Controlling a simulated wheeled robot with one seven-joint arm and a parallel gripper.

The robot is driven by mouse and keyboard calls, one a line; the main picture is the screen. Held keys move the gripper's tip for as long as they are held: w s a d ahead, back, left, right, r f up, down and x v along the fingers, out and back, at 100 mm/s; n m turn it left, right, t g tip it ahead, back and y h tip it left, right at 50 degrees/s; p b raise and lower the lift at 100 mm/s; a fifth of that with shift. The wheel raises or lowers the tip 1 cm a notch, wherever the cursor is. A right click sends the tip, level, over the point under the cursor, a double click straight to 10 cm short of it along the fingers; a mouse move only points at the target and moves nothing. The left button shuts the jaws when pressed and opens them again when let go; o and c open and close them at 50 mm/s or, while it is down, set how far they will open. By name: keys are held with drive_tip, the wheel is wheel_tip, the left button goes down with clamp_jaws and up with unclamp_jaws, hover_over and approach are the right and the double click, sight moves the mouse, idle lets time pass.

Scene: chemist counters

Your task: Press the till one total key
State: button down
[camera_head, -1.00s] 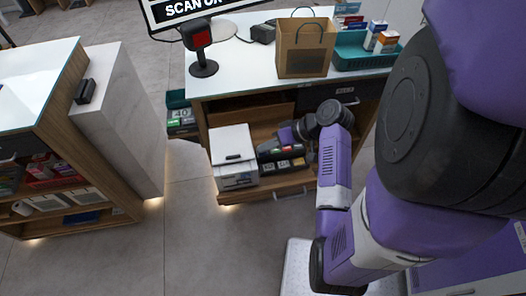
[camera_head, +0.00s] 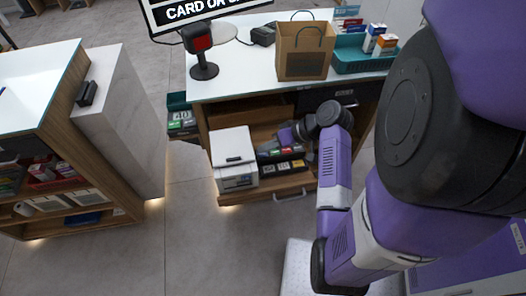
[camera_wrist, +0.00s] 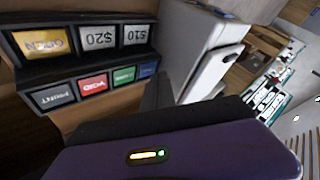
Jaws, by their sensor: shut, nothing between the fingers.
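The till (camera_head: 266,158) is a dark stepped key block on the lower shelf of the counter. In the wrist view its upper row has a yellow OPEN key (camera_wrist: 41,43), a $20 key (camera_wrist: 98,38) and a $10 key (camera_wrist: 135,35). Its other row has a grey PRINT key (camera_wrist: 53,96), a red VOID key (camera_wrist: 93,85), a green key (camera_wrist: 124,76) and a blue key (camera_wrist: 147,70). The green and blue labels are too small to read surely. My gripper (camera_wrist: 157,92) is shut and empty close to the blue end; contact cannot be told.
A white boxy machine (camera_head: 233,158) stands left of the till. On the countertop are a scanner (camera_head: 202,55), a paper bag (camera_head: 304,52) and a teal tray (camera_head: 362,62) with boxes. The shelf board above the till limits room. The aisle floor (camera_head: 215,245) is clear.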

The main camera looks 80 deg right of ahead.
sight(266, 154)
drive_tip(key=shift+r, duration=0.25)
wheel_tip(266, 154, up, 5)
drive_tip(key=p, duration=0.5)
idle(1.0)
